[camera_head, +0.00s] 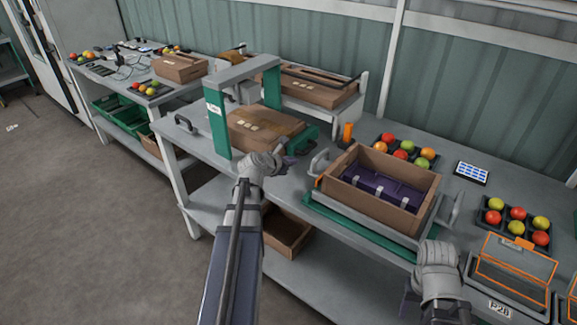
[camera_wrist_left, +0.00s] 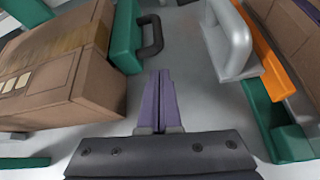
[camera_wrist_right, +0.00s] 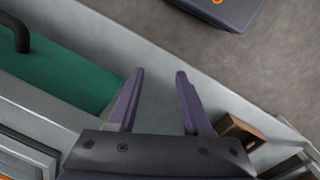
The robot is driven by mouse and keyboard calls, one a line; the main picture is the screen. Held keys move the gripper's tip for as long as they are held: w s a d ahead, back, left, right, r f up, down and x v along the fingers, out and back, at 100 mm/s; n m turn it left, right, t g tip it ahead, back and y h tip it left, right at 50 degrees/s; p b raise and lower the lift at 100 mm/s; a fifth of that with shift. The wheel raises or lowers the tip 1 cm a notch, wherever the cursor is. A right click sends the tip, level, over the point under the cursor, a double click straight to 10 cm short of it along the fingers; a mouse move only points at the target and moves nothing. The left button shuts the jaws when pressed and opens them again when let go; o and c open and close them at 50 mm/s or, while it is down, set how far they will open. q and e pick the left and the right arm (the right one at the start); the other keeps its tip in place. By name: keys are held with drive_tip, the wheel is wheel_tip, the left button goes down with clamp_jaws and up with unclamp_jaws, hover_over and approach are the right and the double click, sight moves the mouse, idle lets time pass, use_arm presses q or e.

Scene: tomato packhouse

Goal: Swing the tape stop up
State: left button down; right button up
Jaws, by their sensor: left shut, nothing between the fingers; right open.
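The green tape arch (camera_head: 215,124) with a "Tape" label stands over a closed, taped carton (camera_head: 262,128). A low green part with a black handle (camera_head: 304,141), which looks like the tape stop, lies at the carton's right end. In the left wrist view its green block (camera_wrist_left: 125,38) and black handle (camera_wrist_left: 151,36) show ahead of the fingers, apart from them. My left gripper (camera_wrist_left: 160,75) is shut and empty, between the carton and a grey handle; it also shows in the head view (camera_head: 285,147). My right gripper (camera_wrist_right: 158,78) is open and empty, low at the bench's front right.
An open carton with purple inserts (camera_head: 437,185) sits in a grey-handled holder on a green base, right of my left gripper. The holder's grey handle (camera_wrist_left: 232,40) is close to that gripper. Tomato trays (camera_head: 405,150) stand behind. An orange cylinder (camera_head: 347,132) stands nearby.

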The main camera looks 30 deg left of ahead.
sight(299, 166)
use_arm(q)
drive_tip(key=b+x, duration=0.2)
drive_tip(key=x, duration=0.3)
drive_tip(key=shift+w, duration=0.1)
